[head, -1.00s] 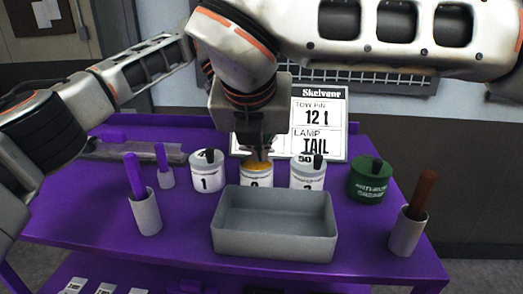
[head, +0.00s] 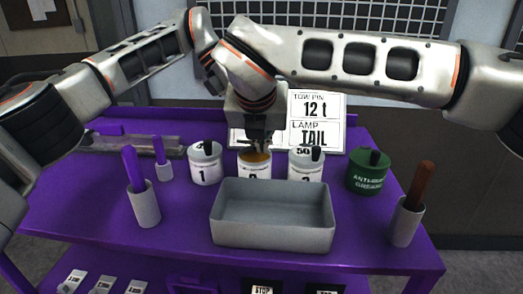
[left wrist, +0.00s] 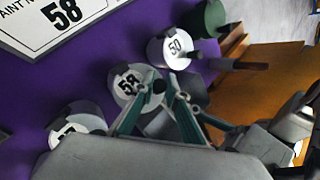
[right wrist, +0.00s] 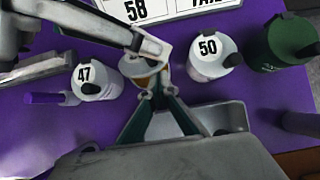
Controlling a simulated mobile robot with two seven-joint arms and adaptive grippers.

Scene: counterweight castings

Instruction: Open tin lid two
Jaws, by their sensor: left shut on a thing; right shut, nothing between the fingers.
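Tin two (head: 255,168) is the middle white tin in the head view, behind the grey tray; orange-brown shows at its top. In the left wrist view, my left gripper (left wrist: 162,84) is shut around the black knob of the white lid marked 58 (left wrist: 125,78). I cannot tell whether this lid is clear of the tin. My right gripper (head: 260,142) is shut and empty, pointing down just over or behind tin two. In the right wrist view its fingertips (right wrist: 157,90) meet beside the orange top. In the head view the left gripper is hidden behind my right arm.
Tin one (head: 205,170) and tin three (head: 306,172) flank tin two closely. A green grease tin (head: 368,180) stands to the right. The grey tray (head: 272,236) is in front. Cups with purple handles (head: 145,207) and a brown handle (head: 404,226) stand at the sides. A sign (head: 316,110) stands behind.

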